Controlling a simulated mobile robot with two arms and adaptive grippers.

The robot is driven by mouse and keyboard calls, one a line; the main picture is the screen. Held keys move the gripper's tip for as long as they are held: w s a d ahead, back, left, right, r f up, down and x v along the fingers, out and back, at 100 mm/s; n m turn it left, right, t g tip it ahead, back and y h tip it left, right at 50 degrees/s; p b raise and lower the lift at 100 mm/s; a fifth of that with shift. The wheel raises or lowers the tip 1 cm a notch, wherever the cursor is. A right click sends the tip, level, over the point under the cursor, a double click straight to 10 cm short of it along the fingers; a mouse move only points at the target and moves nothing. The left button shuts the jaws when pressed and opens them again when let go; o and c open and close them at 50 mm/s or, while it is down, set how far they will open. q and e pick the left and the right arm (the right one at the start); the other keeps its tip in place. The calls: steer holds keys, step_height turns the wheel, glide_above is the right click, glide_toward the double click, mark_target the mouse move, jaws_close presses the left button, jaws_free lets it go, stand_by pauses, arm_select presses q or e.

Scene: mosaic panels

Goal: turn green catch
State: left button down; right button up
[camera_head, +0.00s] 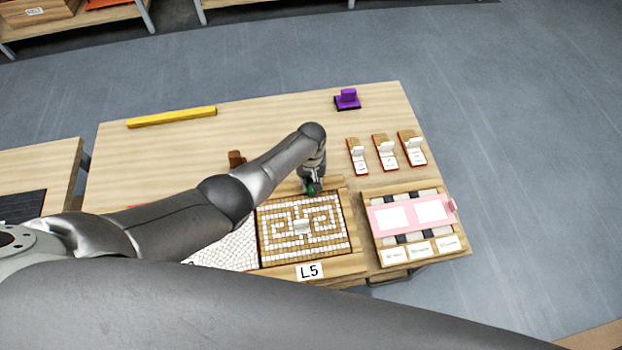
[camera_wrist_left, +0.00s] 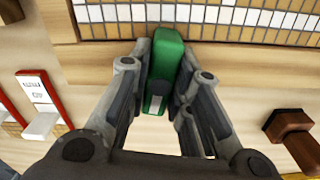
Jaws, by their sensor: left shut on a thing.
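The green catch (camera_wrist_left: 164,62) sits at the edge of the mosaic panel's wooden frame, between the fingers of my left gripper (camera_wrist_left: 160,85) in the left wrist view. My left gripper is shut on it. In the head view my left gripper (camera_head: 313,185) is at the back edge of the mosaic panel (camera_head: 262,258), and only a little of the green catch (camera_head: 314,190) shows beneath it. The panel has a white and tan spiral pattern, with a small white piece (camera_head: 301,227) at its middle. My right gripper is not in view.
A pink plate (camera_head: 412,213) lies on a rack at the right. A yellow bar (camera_head: 171,117) and a purple-handled block (camera_head: 347,100) lie farther back.

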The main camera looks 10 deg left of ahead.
mark_target(311, 180)
arm_select(q)
steer(key=shift+n, duration=1)
steer(key=c, duration=1.3)
jaws_free()
steer(key=shift+r, duration=0.15)
step_height(311, 180, up, 12)
steer(key=shift+f, duration=0.15)
